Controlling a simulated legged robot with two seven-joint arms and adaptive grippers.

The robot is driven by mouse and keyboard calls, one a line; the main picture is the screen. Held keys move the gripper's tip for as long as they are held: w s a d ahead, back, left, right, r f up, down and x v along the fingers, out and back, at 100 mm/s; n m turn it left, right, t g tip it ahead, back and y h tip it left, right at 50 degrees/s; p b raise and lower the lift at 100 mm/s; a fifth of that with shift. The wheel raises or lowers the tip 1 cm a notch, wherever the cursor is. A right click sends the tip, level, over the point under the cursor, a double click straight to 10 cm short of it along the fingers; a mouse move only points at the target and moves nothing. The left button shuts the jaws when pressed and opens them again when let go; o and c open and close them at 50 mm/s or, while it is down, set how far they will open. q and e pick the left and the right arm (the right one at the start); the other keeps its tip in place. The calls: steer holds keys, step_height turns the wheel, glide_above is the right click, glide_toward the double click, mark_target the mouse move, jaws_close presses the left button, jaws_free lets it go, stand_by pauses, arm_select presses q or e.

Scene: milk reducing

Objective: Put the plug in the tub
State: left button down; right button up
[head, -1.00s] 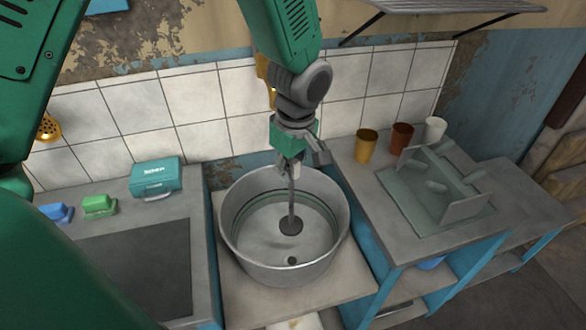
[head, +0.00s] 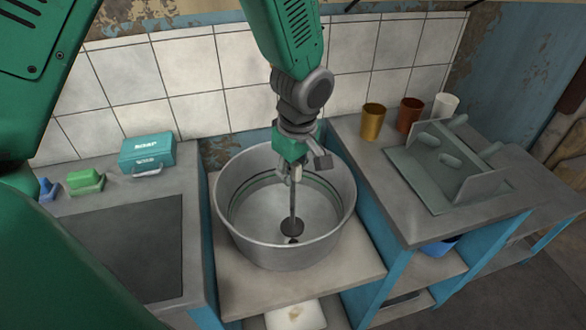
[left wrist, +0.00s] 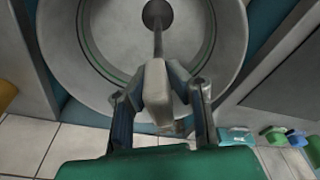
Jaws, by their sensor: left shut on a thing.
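The plug (head: 292,227) is a dark round disc on a thin upright rod with a pale grip at its top. My left gripper (head: 294,174) is shut on that grip, above the tub. The tub (head: 235,225) is a round grey metal basin with a dark drain hole (head: 293,241) in its floor. The disc is inside the tub, just behind the hole and partly overlapping it in the head view; whether it touches the floor is unclear. The left wrist view shows the plug's pale grip (left wrist: 157,92) between the fingers and the disc (left wrist: 157,14) beyond. My right gripper is not in view.
Several cups, including a gold one (head: 373,122), and a dish rack (head: 445,165) stand on the right counter. A tiled wall rises behind the tub.

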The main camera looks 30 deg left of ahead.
arm_select(q)
steer(key=shift+d+f+b, duration=0.1)
steer(key=shift+f+b, duration=1.3)
steer(key=shift+f, duration=1.6)
steer(key=shift+f+p, duration=0.45)
steer(key=shift+p, duration=0.3)
steer(key=c, duration=0.9)
jaws_free()
steer(key=shift+r+p, duration=3.75)
steer(key=shift+r, duration=0.05)
steer(key=shift+f, duration=0.1)
